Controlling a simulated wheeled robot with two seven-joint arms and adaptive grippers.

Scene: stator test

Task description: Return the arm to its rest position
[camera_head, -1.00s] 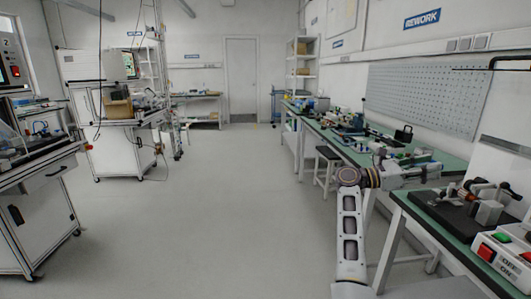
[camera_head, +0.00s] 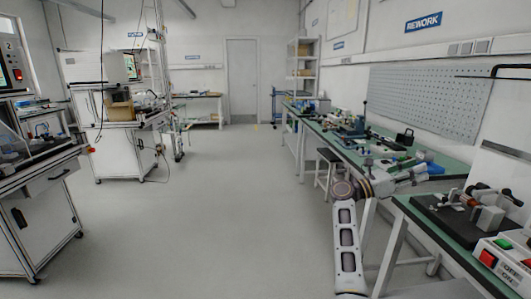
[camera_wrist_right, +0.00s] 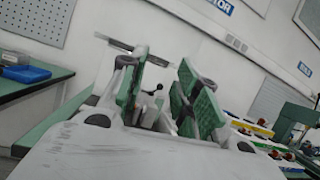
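My right arm rises from the bottom of the head view and bends at an elbow joint beside the right-hand bench. My right gripper (camera_head: 418,176) points to the right, in front of the bench edge in the picture. In the right wrist view the gripper (camera_wrist_right: 160,95) shows two fingers with green pads, spread apart. I see nothing held between them; only background shows in the gap. My left arm and left gripper are not in view.
A green-topped bench (camera_head: 455,247) at the right carries a black fixture (camera_head: 455,222) and a control box (camera_head: 500,258) with red and green buttons. A stool (camera_head: 327,160) stands by the farther bench. White machine stations (camera_head: 45,215) stand at the left. The middle floor is clear.

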